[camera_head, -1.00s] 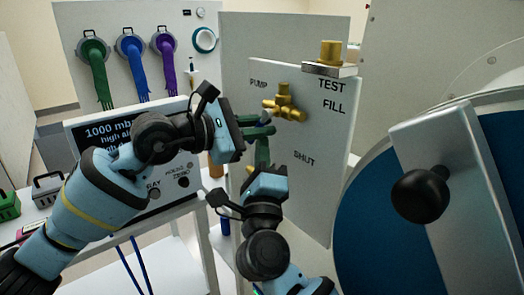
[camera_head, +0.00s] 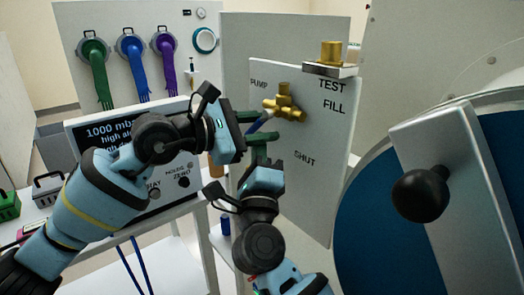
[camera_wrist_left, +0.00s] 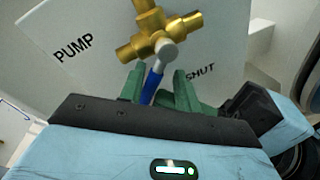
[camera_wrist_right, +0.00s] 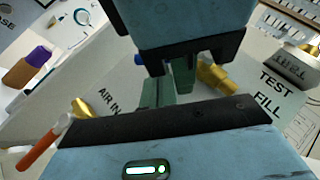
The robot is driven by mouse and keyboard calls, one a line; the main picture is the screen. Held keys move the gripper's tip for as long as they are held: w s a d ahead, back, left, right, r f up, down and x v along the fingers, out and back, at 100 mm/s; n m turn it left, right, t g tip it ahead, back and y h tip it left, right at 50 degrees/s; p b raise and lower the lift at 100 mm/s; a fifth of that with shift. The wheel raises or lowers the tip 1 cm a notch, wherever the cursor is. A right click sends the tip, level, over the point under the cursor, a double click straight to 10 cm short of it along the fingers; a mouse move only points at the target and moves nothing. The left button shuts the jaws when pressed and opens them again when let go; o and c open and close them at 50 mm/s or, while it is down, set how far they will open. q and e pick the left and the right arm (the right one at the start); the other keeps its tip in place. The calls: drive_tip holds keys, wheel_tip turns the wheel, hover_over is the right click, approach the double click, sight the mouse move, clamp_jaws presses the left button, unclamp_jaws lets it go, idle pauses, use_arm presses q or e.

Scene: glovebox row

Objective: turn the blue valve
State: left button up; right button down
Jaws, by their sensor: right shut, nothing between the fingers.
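The valve is a brass body (camera_head: 285,104) on the upright white panel (camera_head: 310,190), with a blue lever (camera_head: 262,121) angled down to the left in the head view. The left wrist view shows the brass body (camera_wrist_left: 158,35) and the blue lever (camera_wrist_left: 152,82) close up. My left gripper (camera_head: 256,127) is open, its green fingers (camera_wrist_left: 159,88) on either side of the lever with gaps showing. My right gripper (camera_head: 262,160) is shut and empty just below the left one; its fingers show in the right wrist view (camera_wrist_right: 157,92).
The panel reads PUMP, TEST, FILL and SHUT. A brass fitting (camera_head: 331,52) on a metal block tops it. A large blue round door with a black knob (camera_head: 421,195) stands right. A display box (camera_head: 95,135) stands behind my left arm. Coloured gloves (camera_head: 133,65) hang behind.

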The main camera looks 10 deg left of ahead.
use_arm(q)
drive_tip(key=shift+a, duration=0.1)
drive_tip(key=shift+a, duration=0.25)
drive_tip(key=f+v, duration=0.1)
drive_tip(key=v, duration=0.6)
drive_tip(key=s+a+f+n+t+y, duration=0.2)
drive_tip(key=s+f+n, duration=0.2)
drive_tip(key=f+n, duration=0.8)
drive_tip(key=s+a+f+n+t+y, duration=0.2)
drive_tip(key=s+f+n+t+y, duration=0.15)
drive_tip(key=f+n, duration=0.85)
drive_tip(key=s+a+f+n+t+y, duration=0.2)
drive_tip(key=s+f+n, duration=0.2)
drive_tip(key=f+n, duration=0.75)
drive_tip(key=s+f+n+g+y, duration=0.1)
drive_tip(key=s+f+n+g, duration=0.2)
drive_tip(key=s, duration=0.7)
drive_tip(key=s+a+f+n+g+y, duration=0.1)
drive_tip(key=s+f+n+g+y, duration=0.1)
drive_tip(key=s+f+n, duration=0.6)
drive_tip(key=s+f+n+g+y, duration=0.1)
drive_tip(key=s+f+n+g, duration=0.3)
drive_tip(key=s+f, duration=0.6)
drive_tip(key=s+n, duration=0.1)
drive_tip(key=s, duration=0.1)
drive_tip(key=shift+s+a+g, duration=0.35)
drive_tip(key=shift+a, duration=0.05)
